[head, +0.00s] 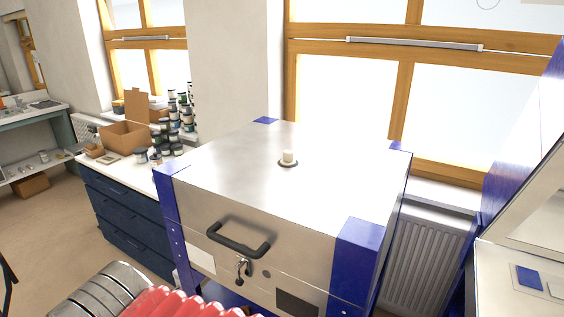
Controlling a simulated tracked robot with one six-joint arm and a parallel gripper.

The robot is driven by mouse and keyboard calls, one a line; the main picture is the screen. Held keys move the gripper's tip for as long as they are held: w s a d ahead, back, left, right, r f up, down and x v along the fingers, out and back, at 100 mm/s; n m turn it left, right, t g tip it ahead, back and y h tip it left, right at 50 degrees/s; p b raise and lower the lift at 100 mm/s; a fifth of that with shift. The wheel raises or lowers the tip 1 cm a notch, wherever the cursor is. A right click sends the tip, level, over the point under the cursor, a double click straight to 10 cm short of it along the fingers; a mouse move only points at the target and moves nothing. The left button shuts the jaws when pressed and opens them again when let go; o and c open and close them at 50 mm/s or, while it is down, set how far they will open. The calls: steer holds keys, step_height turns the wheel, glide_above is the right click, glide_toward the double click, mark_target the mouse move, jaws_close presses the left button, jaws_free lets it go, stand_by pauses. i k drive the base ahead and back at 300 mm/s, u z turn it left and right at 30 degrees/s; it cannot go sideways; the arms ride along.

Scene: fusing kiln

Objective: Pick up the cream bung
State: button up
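The cream bung (289,156) is a small, pale, short cylinder. It stands upright in a dark round ring (282,164) near the middle of the kiln's flat metal lid (235,165). Nothing touches it from above or from the sides. Its lower part sits within the ring, and I cannot tell how deep it goes. My gripper is not in view.
The steel kiln has blue corner posts (357,250) and a dark front handle (238,242) with a latch below. The lid around the bung is clear. Jars (174,112) and a cardboard box (125,137) stand at left. A radiator (420,258) is behind right.

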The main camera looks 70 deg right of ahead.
mark_target(287, 160)
steer(key=u, duration=0.8)
steer(key=i, duration=1.1)
steer(key=z, duration=2.8)
